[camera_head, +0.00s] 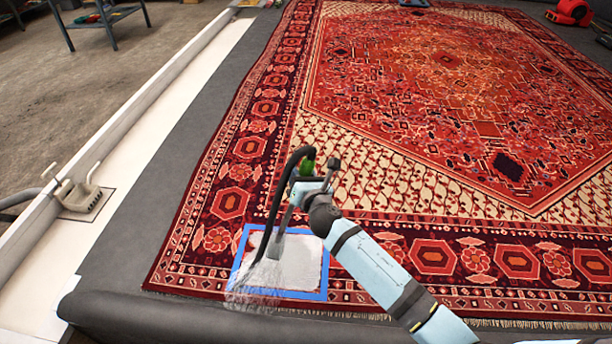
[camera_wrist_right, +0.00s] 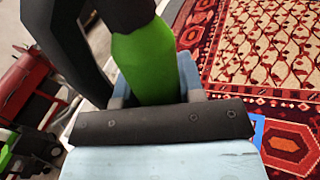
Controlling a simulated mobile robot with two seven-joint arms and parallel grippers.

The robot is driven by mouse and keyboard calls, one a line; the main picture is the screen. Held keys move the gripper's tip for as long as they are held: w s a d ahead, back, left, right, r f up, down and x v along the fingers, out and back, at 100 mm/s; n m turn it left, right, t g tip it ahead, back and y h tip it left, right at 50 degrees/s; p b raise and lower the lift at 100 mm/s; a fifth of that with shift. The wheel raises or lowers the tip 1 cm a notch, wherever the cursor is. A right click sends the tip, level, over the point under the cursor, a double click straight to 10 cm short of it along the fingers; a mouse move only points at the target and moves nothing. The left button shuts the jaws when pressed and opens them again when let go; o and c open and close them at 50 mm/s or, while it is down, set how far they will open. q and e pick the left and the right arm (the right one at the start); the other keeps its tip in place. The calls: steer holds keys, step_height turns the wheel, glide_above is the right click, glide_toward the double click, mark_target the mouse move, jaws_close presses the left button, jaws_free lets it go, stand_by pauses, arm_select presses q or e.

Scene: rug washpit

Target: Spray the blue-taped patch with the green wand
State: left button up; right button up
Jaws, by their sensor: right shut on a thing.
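My right gripper (camera_head: 306,184) is shut on the green wand (camera_head: 308,162) above the rug's near left corner. In the right wrist view the wand's green grip (camera_wrist_right: 145,62) sits between the jaws (camera_wrist_right: 155,88). The wand's dark tube points down, and a pale spray (camera_head: 252,284) comes out over the lower left of the blue-taped patch (camera_head: 322,275). The patch is a square of blue tape with a mostly white inside and some red rug showing at its edges. My arm and the wand hide part of it. My left gripper is not in view.
The red patterned rug (camera_head: 400,130) lies flat on a dark grey floor (camera_head: 130,240). A pale channel with a low wall runs along the left, with a beige fitting (camera_head: 78,195) on it. A metal table (camera_head: 95,22) stands far left. A red machine (camera_head: 570,12) is far right.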

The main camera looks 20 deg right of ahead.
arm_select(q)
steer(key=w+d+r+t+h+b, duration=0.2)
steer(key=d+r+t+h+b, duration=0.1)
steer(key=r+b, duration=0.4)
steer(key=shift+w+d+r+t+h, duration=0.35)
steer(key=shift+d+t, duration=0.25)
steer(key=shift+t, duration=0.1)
arm_select(e)
steer(key=w+d, duration=0.4)
steer(key=w, duration=0.7)
steer(key=w+d, duration=0.5)
steer(key=w, duration=0.5)
steer(key=shift+w, duration=0.35)
steer(key=shift+d+r, duration=0.1)
